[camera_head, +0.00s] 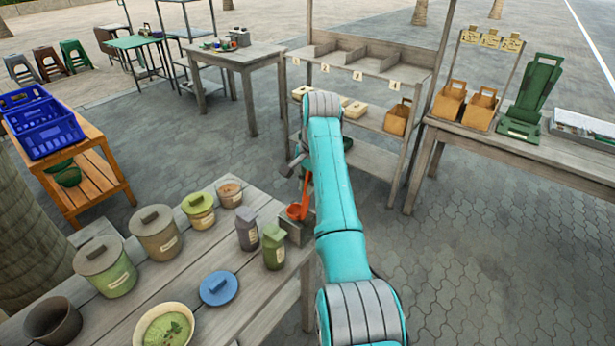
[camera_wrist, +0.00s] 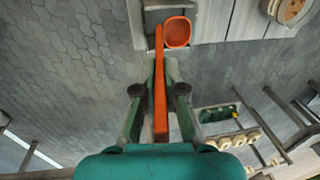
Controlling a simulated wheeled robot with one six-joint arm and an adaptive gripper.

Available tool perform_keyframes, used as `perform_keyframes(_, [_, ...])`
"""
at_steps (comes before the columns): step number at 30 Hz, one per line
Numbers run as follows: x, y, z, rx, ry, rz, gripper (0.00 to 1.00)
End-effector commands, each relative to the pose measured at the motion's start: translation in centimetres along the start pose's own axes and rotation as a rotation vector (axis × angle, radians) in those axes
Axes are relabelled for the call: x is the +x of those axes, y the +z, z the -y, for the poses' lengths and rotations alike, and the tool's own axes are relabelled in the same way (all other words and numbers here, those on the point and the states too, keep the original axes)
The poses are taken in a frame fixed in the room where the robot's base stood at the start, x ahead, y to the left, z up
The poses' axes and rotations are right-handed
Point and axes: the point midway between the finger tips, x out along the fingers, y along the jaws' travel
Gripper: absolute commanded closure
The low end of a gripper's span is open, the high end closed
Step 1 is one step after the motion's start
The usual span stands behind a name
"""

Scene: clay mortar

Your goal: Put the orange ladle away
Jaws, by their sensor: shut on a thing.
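The orange ladle (camera_head: 301,203) is at the right end of the near wooden table (camera_head: 281,281), its handle rising beside my arm. My gripper (camera_wrist: 160,68) is shut on the ladle's handle in the wrist view. The ladle's bowl (camera_wrist: 178,32) shows just past the fingertips, over a grey box-like holder (camera_wrist: 150,14) at the table's edge. The same grey holder (camera_head: 298,232) shows in the head view under the bowl. I cannot tell whether the bowl touches it. In the head view my gripper is mostly hidden behind my arm.
A shelf with numbered compartments (camera_head: 365,62) stands behind. Paved floor is clear at right.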

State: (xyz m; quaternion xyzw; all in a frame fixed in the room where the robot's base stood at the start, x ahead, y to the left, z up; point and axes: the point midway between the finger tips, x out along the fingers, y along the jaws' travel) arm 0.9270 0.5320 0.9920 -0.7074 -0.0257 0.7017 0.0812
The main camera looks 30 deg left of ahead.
Motion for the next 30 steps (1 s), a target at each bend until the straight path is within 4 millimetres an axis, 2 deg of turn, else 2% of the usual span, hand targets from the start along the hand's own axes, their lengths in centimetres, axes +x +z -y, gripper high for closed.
perform_keyframes(18, [4.9, 0.0, -0.7, -0.001, 0.0, 0.0, 1.0])
perform_keyframes(30, [5.9, 0.0, -0.9, -0.001, -0.001, -0.001, 1.0])
